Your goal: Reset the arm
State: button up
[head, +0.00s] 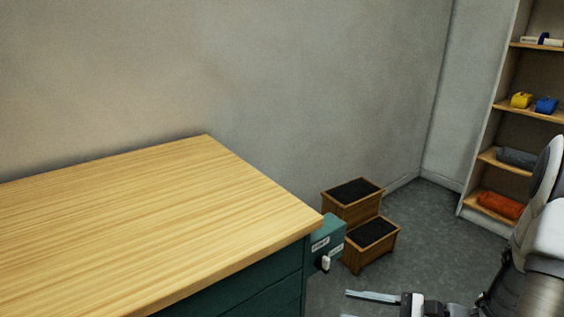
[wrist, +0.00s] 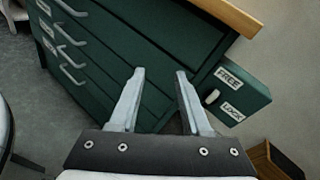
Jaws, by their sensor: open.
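My gripper (wrist: 160,75) is open in the wrist view, its two fingers apart with nothing between them. Behind the fingers is the dark green drawer cabinet (wrist: 125,50). In the head view my gripper (head: 368,306) is low at the bottom edge, to the right of the cabinet, and only partly in frame. My arm (head: 535,245) comes in from the right edge.
A wooden tabletop (head: 130,210) tops the cabinet. A green box (head: 328,238) with FREE and LOCK labels juts from its side. A wooden step stool (head: 370,240) stands by the wall. A shelf (head: 485,155) is at right. Grey floor (head: 420,215) lies open between.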

jog(key=s+a+r+n+g+h, duration=0.5)
jog(key=s+r+n+h, duration=0.4)
jog(key=n, duration=0.6)
jog(key=s+d+r+n+t+h+p, duration=0.1)
jog(key=r+n+t+h+p, duration=0.1)
jog(key=r+p, duration=0.8)
jog(key=s+d+r+n+t+h+p, duration=0.1)
jog(key=d+r+n+t+h+p, duration=0.1)
jog(key=r+p, duration=0.8)
notch_tip(320, 180, up, 8)
jog(key=shift+d+f+h+p, duration=0.15)
jog(key=shift+h+p, duration=0.15)
jog(key=shift+h, duration=0.4)
